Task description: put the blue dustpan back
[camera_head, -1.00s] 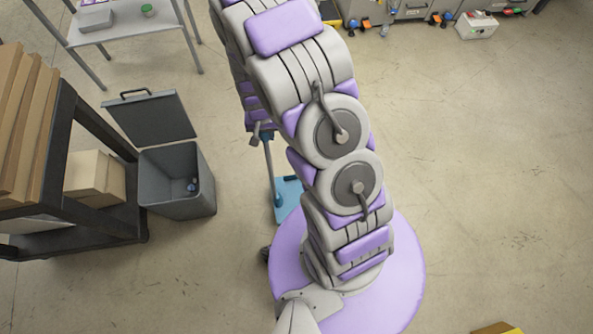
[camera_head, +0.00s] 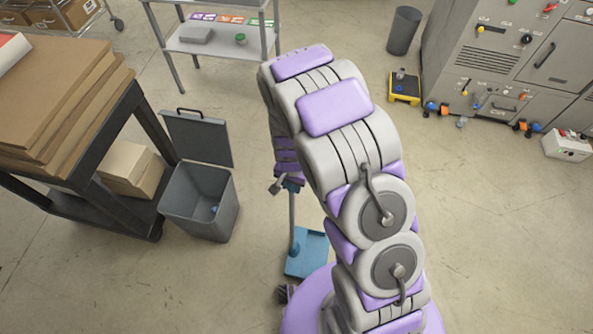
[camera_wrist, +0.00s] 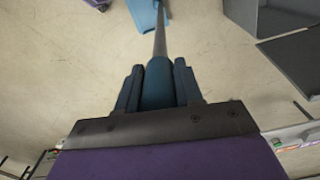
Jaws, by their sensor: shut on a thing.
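The blue dustpan (camera_head: 306,254) hangs upright on its long handle at the left of my arm in the head view, its pan low, near the floor. I cannot tell whether the pan touches the floor. My gripper (camera_wrist: 158,88) is shut on the blue grip of the handle in the wrist view, a finger on each side. The grey shaft runs away from the grip to the blue pan (camera_wrist: 143,14) at the top edge. In the head view my gripper (camera_head: 290,186) is partly hidden by my arm.
An open grey bin (camera_head: 200,205) with its lid up stands left of the dustpan. A dark cart (camera_head: 150,110) with cardboard is at the left. A grey shelf table (camera_head: 215,45), a dark waste bin (camera_head: 404,30), a yellow-black item (camera_head: 405,88) and a large grey machine (camera_head: 510,60) stand behind.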

